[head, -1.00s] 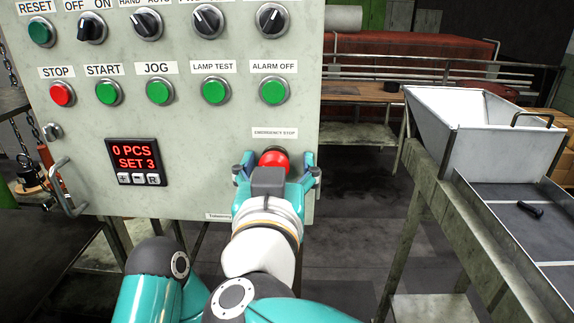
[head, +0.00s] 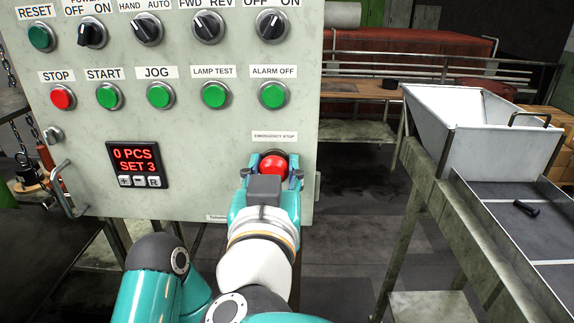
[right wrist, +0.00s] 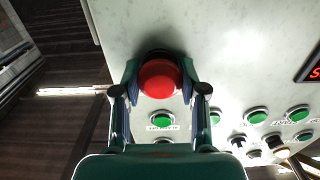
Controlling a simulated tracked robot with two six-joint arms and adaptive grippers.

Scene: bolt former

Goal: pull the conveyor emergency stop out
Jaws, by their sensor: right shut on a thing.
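The emergency stop is a red mushroom button (head: 273,166) low on the right of the grey control panel, under a label (head: 274,136) reading EMERGENCY STOP. My right gripper (head: 271,177) is shut on it, with one finger on each side of the red head. In the right wrist view the red button (right wrist: 160,78) sits between the two fingertips, against the pale panel face. The gripper hides the button's lower part in the head view, and its collar is mostly hidden. I cannot tell whether the button is pressed in or out. My left gripper is not in view.
The control panel (head: 215,130) also bears a red STOP button (head: 63,98), several green buttons, rotary switches and a display (head: 138,165) reading 0 PCS, SET 3. A handle (head: 62,188) is at its lower left. A metal hopper (head: 485,130) and chute stand at right.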

